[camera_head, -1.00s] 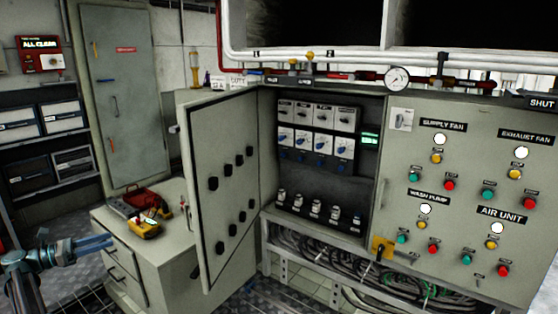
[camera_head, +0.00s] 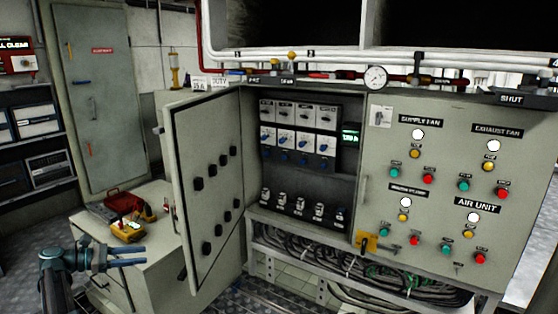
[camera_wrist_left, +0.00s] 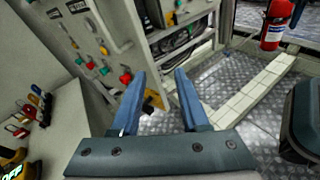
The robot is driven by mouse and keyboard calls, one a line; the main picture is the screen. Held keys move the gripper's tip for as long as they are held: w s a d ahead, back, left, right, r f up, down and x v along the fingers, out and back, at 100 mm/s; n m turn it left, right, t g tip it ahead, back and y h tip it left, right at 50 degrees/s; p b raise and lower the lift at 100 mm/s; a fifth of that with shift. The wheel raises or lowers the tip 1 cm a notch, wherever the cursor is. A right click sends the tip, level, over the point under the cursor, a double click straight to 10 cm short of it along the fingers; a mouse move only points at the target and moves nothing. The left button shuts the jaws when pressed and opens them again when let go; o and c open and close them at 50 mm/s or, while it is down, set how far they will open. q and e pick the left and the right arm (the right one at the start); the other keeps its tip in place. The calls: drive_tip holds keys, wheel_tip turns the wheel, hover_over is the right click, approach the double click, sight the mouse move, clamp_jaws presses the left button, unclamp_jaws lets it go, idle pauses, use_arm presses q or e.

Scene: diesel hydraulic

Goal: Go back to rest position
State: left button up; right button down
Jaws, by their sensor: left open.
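My left gripper (camera_head: 134,256) is at the lower left of the head view, in front of the grey drawer cabinet. Its two blue fingers point right, and nothing shows between them. My right gripper is in neither view.
An electrical cabinet's door (camera_head: 208,190) stands open just right of my left gripper. A yellow device (camera_head: 128,232) and a red toolbox (camera_head: 122,201) sit on the drawer cabinet (camera_head: 160,262). A fire extinguisher (camera_wrist_left: 273,25) stands beyond open floor.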

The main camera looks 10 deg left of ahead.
use_arm(q)
drive_tip(key=d+f+m+g+y, duration=0.1)
drive_tip(key=d+f+m+g, duration=0.25)
drive_tip(key=d, duration=0.75)
drive_tip(key=d+f+m+g+y, duration=0.15)
drive_tip(key=d+f+m, duration=0.25)
drive_tip(key=d, duration=0.7)
drive_tip(key=d+f+m+g+y, duration=0.1)
drive_tip(key=d+f+m+g, duration=0.25)
drive_tip(key=d, duration=0.75)
drive_tip(key=s+d+f+m+g+y, duration=0.1)
drive_tip(key=s+d+f+m+y, duration=0.3)
drive_tip(key=s+d+m, duration=0.5)
drive_tip(key=s+d+f+m+g+y, duration=0.1)
drive_tip(key=s+d+f+m+y, duration=0.1)
drive_tip(key=s+d+m+y, duration=0.55)
wheel_tip(320, 180, up, 29)
drive_tip(key=d+h+p, duration=0.1)
drive_tip(key=h+p, duration=0.1)
drive_tip(key=p, duration=2.7)
drive_tip(key=shift+s+d, duration=0.15)
drive_tip(key=shift+d, duration=0.05)
drive_tip(key=shift+t, duration=0.25)
drive_tip(key=shift+a, duration=0.1)
